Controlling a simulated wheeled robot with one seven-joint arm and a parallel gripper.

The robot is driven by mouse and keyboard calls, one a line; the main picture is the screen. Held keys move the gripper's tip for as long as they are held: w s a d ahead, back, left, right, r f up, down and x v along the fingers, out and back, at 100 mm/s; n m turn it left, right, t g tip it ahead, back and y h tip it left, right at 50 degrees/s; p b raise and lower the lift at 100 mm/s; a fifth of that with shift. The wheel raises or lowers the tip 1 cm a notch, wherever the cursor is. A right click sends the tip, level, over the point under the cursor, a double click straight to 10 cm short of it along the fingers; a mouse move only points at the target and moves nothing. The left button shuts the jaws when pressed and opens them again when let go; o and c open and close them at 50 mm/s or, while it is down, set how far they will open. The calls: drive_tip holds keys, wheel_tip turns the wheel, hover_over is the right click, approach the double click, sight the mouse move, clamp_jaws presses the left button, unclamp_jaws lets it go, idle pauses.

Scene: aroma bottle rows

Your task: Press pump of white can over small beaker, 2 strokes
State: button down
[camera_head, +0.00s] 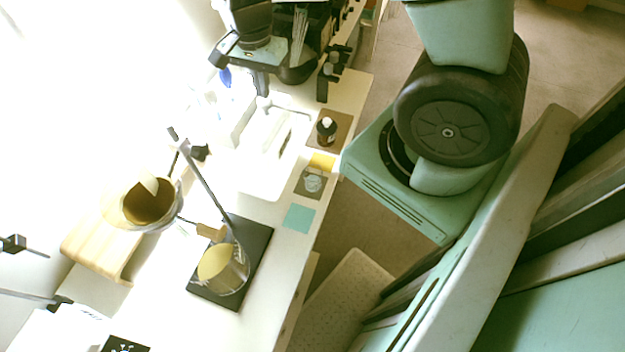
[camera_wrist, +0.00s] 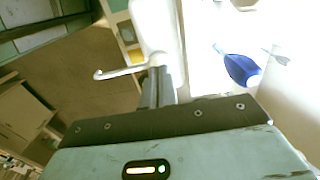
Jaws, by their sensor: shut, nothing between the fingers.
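The white pump (camera_wrist: 135,66) shows in the wrist view, with its thin spout pointing left. In the head view a small white pump top (camera_head: 264,103) shows just below my gripper (camera_head: 262,88); the can's body is lost in glare. My gripper (camera_wrist: 157,72) is shut and empty, its fingertips right at the pump head; I cannot tell whether they touch it. A small glass beaker (camera_head: 313,183) stands on a brown square mat at the counter's right edge, apart from the pump in the head view.
A dark bottle (camera_head: 326,130) stands on another brown mat, with yellow and teal (camera_head: 299,218) squares nearby. A blue bottle (camera_wrist: 240,68) is right of my fingers in the wrist view. A stand with a glass vessel (camera_head: 222,270) and a wooden block (camera_head: 102,243) are on the counter.

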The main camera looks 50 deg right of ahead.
drive_tip(key=shift+f+b, duration=0.8)
drive_tip(key=shift+f, duration=0.4)
drive_tip(key=shift+r, duration=0.1)
drive_tip(key=shift+r+p, duration=1.45)
drive_tip(key=shift+p, duration=0.1)
drive_tip(key=shift+f, duration=0.2)
